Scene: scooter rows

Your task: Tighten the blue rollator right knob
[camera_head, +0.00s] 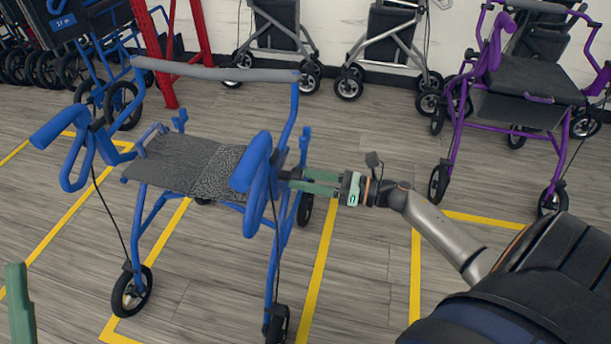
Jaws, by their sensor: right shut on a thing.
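The blue rollator (142,215) stands at the left centre, inside yellow floor lines, with a grey seat and a grey back bar. My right gripper (293,181) reaches in from the right, level with the seat. Its green fingers are shut at a dark part on the right side of the frame, where the right knob (284,175) is. The fingers and the blue handle hide most of the knob. A green fingertip of my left gripper (18,305) shows at the lower left edge, away from the rollator. Its opening cannot be made out.
A purple rollator (545,101) stands at the right. Grey and black rollators (392,38) line the back wall. A red frame (152,45) and several wheelchairs (62,40) are at the upper left. Bare floor with yellow lines lies between the blue and purple rollators.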

